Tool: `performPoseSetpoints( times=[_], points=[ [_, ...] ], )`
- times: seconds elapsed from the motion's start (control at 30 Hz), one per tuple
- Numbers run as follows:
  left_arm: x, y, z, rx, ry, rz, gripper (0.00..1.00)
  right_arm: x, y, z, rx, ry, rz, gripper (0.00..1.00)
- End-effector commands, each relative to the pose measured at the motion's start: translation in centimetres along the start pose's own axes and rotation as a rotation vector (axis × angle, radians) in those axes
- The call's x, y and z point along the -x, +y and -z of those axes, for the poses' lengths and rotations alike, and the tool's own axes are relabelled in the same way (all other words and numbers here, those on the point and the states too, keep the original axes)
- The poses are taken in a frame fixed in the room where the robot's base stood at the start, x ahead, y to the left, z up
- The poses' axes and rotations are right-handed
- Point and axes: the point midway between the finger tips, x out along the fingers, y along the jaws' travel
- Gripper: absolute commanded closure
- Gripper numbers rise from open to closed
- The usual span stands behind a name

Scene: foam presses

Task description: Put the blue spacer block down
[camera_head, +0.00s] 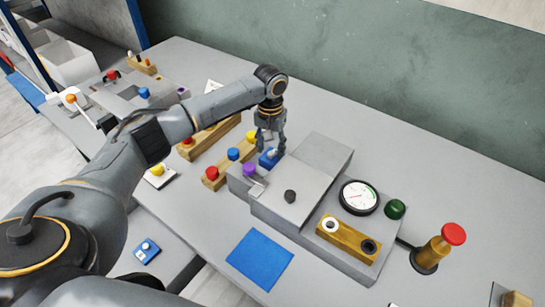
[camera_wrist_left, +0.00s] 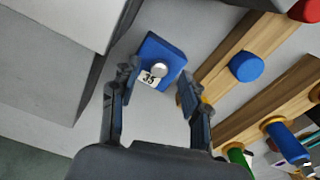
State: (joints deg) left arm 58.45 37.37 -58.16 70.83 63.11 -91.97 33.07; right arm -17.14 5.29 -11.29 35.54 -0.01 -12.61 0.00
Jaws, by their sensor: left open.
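The blue spacer block (camera_wrist_left: 158,58), with a silver knob and a white label reading 35, shows in the left wrist view between and just beyond the fingertips of my left gripper (camera_wrist_left: 155,88). In the head view the block (camera_head: 269,158) sits beside the grey press (camera_head: 300,190), below my left gripper (camera_head: 270,140). The left gripper is open, its fingers on either side of the block with visible gaps. The block's underside is hidden, so I cannot tell exactly what it rests on. My right gripper does not show.
Wooden racks with coloured knobs (camera_head: 228,165) stand left of the press. A blue mat (camera_head: 260,260) lies in front of it. A gauge (camera_head: 358,197), a green knob (camera_head: 395,209) and a red-topped lever (camera_head: 440,248) are to the right. The table's back right is clear.

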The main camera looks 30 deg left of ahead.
Motion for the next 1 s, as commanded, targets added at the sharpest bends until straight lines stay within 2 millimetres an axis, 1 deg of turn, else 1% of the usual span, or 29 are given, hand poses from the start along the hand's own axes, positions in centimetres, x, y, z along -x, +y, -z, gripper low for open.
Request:
performPoseSetpoints(
  times=[0.03, 0.1, 0.2, 0.4, 0.43, 0.47, 0.5, 0.57, 0.6, 0.63, 0.67, 1.0],
  points=[
    [-0.6, 0.0, -0.1, 0.000, -0.002, 0.001, 0.53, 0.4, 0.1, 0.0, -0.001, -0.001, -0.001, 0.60],
    [-1.4, 0.0, 0.0, 0.000, -0.001, 0.000, 0.53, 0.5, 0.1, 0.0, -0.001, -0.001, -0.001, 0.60],
    [-2.0, 0.0, 0.0, -0.001, 0.000, 0.000, 0.53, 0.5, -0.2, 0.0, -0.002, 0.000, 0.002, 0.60],
    [-2.1, 0.0, 0.0, -0.001, 0.001, 0.000, 0.53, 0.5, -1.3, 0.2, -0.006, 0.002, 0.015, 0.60],
    [-2.1, 0.0, 0.0, -0.001, 0.001, 0.000, 0.56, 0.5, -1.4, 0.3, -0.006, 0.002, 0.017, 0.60],
    [-2.1, 0.0, 0.0, -0.001, 0.001, 0.000, 0.62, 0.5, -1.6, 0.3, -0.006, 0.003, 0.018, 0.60],
    [-2.1, 0.0, 0.0, -0.001, 0.001, 0.000, 0.70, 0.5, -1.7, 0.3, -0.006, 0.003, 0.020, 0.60],
    [-2.1, 0.0, 0.0, -0.001, 0.001, 0.000, 0.82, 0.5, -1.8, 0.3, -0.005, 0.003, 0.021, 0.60],
    [-2.1, 0.0, 0.0, -0.001, 0.001, 0.000, 0.90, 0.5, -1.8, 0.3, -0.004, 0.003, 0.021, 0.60],
    [-2.1, 0.0, 0.0, -0.001, 0.001, 0.000, 0.96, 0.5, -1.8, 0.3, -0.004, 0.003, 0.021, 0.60],
    [-2.1, 0.0, 0.0, -0.001, 0.001, 0.000, 1.00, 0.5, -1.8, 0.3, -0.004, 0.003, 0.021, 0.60],
    [-1.9, 0.0, 0.1, -0.001, 0.003, -0.001, 1.00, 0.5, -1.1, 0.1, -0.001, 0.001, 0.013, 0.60]
  ],
)
